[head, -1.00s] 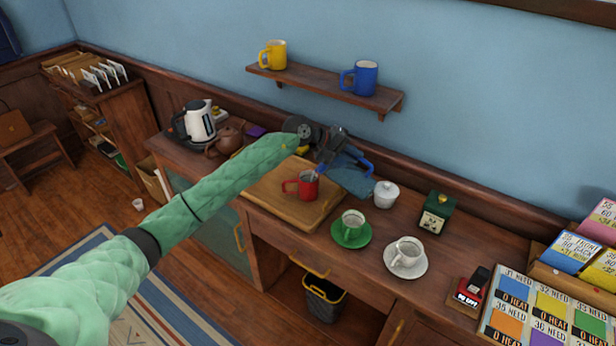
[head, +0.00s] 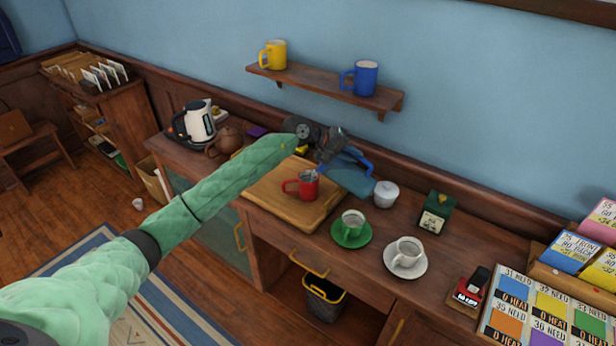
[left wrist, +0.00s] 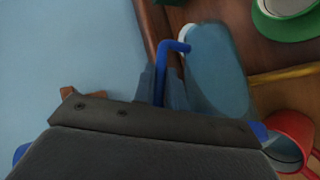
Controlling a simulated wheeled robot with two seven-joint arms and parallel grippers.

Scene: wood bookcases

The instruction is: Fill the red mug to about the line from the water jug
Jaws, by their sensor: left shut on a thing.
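The red mug (head: 307,187) stands upright on a wooden board on the counter, its handle to the left. A greyish inside shows at its top; I cannot read the water level or a line. My left gripper (head: 329,150) is shut on the blue handle of the translucent blue water jug (head: 350,180). The jug is tilted, just right of and behind the mug, its far end partly hidden by my gripper. In the left wrist view the handle (left wrist: 164,75) sits between the fingers, the jug body (left wrist: 215,70) beyond, the mug (left wrist: 291,132) lower right. My right gripper is out of view.
A wooden board (head: 265,190) lies under the mug. A white sugar bowl (head: 386,194), a green cup on a saucer (head: 352,228) and a white cup (head: 406,252) stand to the right. A kettle (head: 198,121) and brown teapot (head: 226,140) stand left. A shelf with mugs (head: 330,88) hangs above.

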